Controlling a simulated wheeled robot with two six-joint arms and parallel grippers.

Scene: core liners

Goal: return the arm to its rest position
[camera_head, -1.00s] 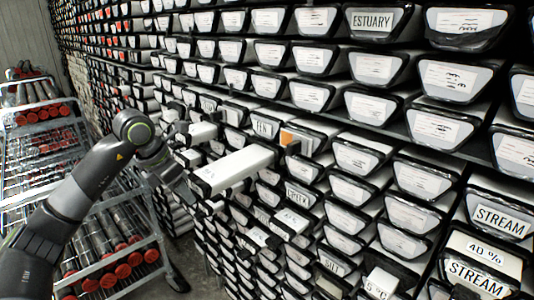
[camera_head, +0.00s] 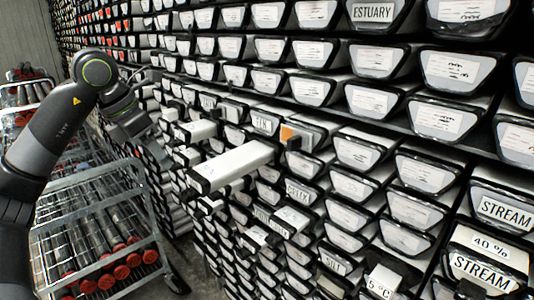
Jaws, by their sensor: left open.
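My left arm comes in from the left edge, with its elbow raised over the cart. My left gripper (camera_head: 150,140) is at the arm's end, in front of the rack face and left of the drawn-out liners. It is small and partly lost against the dark rack, and I see nothing held in it. A long white core liner (camera_head: 235,166) juts out of the rack to its right, apart from it. A shorter liner (camera_head: 197,131) juts out above that one. My right gripper is not in view.
A wall of racked liners (camera_head: 370,102) with labelled ends fills the middle and right. An orange-marked block (camera_head: 290,134) sticks out near the long liner. A metal cart (camera_head: 95,172) with red-capped tubes stands at the left, under my arm. Floor shows beside the cart.

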